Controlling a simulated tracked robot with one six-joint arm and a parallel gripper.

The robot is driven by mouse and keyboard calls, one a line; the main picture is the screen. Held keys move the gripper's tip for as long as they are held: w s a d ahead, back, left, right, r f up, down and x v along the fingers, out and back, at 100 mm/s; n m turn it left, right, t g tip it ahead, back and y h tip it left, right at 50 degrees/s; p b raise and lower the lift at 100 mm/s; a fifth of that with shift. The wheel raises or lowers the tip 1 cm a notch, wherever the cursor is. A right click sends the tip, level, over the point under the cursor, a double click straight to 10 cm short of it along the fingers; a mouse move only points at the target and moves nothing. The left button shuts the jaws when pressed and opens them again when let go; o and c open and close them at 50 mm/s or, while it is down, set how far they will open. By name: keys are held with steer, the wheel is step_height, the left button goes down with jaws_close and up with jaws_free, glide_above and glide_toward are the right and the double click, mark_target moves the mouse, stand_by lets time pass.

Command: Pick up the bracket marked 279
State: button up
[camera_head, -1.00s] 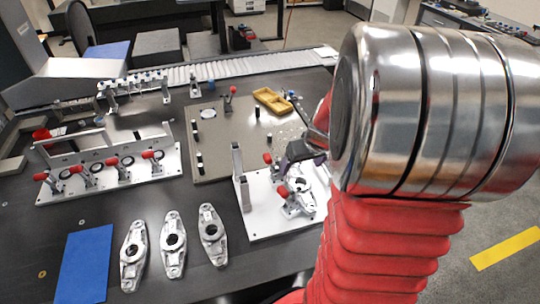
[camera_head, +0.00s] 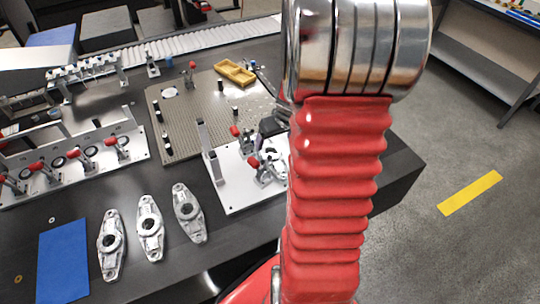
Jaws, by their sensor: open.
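Three silver brackets with dark round centres lie in a row on the dark table: left (camera_head: 105,257), middle (camera_head: 145,243) and right (camera_head: 181,195). Another silver bracket (camera_head: 276,158) sits in the white clamp fixture (camera_head: 236,199), partly hidden by my arm. I cannot read any number, so I cannot tell which is 279. My gripper (camera_head: 270,127) shows only in part as a dark shape beside my red arm sleeve, above the back of that fixture. It is open, and no part shows in it. Its fingertips are mostly hidden.
Red-handled clamps stand on the white fixture and on a longer fixture (camera_head: 130,158) at left. A grey perforated plate (camera_head: 180,112) with short posts and a yellow tray (camera_head: 235,72) lie behind. A blue mat (camera_head: 63,262) lies front left. Bare table surrounds the three brackets.

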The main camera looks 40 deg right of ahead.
glide_toward(270, 153)
steer(key=shift+w+f, duration=0.4)
steer(key=shift+f, duration=0.2)
steer(key=shift+f, duration=0.1)
steer(key=shift+x, duration=2.55)
steer(key=shift+s+d, duration=0.1)
steer(key=shift+d, duration=0.05)
steer(key=shift+c, duration=0.6)
steer(key=c, duration=1.4)
steer(key=shift+c, duration=0.2)
step_height(270, 153, up, 18)
